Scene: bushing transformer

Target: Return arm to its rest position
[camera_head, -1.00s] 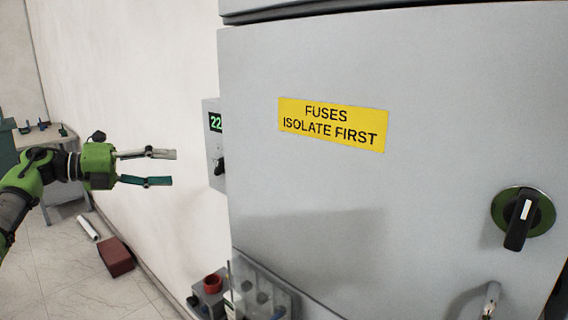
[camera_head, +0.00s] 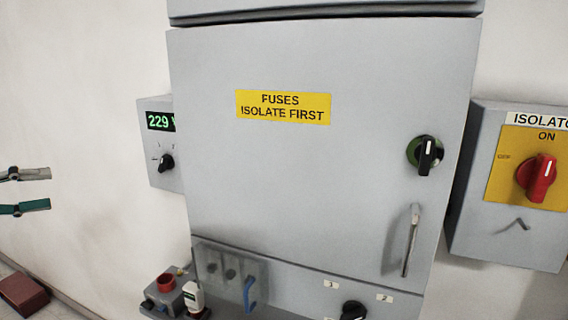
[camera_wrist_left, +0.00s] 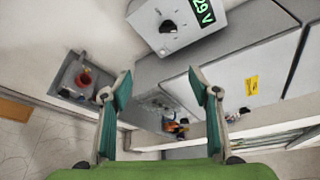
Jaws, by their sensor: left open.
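My left gripper (camera_head: 25,191) shows at the left edge of the head view, with only its two fingers in frame. The fingers are apart with nothing between them, in front of the bare wall and clear of the cabinet. In the left wrist view its two teal-padded fingers (camera_wrist_left: 160,90) are spread wide and empty. Past them are the wall, the grey cabinet and the small meter box. The rest of my left arm is outside the head view. My right gripper shows in neither view.
The grey fuse cabinet (camera_head: 300,190) has a shut door, a black knob (camera_head: 425,155) and a handle (camera_head: 410,240). A meter box (camera_head: 160,180) reading 229 is at its left, the isolator box (camera_head: 505,235) at its right. A red block (camera_head: 22,294) lies on the floor.

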